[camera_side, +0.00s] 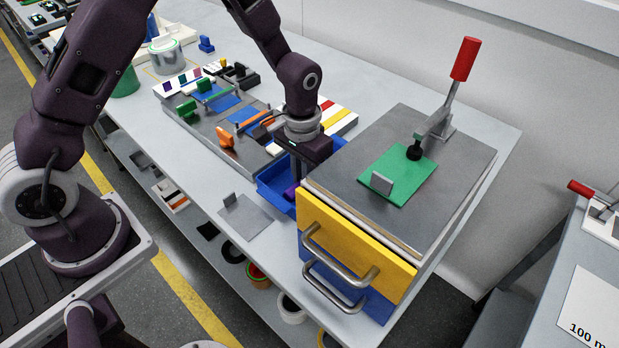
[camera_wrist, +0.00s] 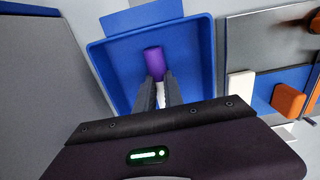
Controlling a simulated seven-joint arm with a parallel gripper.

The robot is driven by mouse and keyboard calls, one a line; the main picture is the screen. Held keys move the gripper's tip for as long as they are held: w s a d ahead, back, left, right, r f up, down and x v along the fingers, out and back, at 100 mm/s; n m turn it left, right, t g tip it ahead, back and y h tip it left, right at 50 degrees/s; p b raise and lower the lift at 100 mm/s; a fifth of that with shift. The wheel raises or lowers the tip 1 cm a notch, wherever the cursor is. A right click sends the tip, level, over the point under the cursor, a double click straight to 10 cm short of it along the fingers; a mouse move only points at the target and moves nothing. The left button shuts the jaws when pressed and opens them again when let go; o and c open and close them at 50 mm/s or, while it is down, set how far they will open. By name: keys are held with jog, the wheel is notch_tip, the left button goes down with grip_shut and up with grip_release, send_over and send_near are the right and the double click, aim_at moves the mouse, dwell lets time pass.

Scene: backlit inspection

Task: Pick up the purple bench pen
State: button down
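The purple bench pen (camera_wrist: 154,62) lies in a blue bin (camera_wrist: 97,60). In the wrist view its purple end points away from my gripper, and a white part shows between the fingers. My gripper (camera_wrist: 160,78) reaches down into the bin with one finger on each side of the pen's near part. The fingers are close together, but I cannot tell whether they touch the pen. In the side view a bit of the purple pen (camera_side: 290,193) shows beside my gripper (camera_side: 299,182) inside the blue bin (camera_side: 268,190); the bin wall and gripper hide the rest.
A metal-topped cabinet with a yellow drawer (camera_side: 350,240) stands close to the bin's right, with a red-handled clamp (camera_side: 462,60) on top. A grey tray (camera_side: 185,120) with blue, green and orange parts lies behind left. A grey plate (camera_side: 245,222) lies in front.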

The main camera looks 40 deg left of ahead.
dwell(0.6)
notch_tip(320, 180, up, 10)
jog(key=c, duration=1.8)
grip_release()
grip_shut()
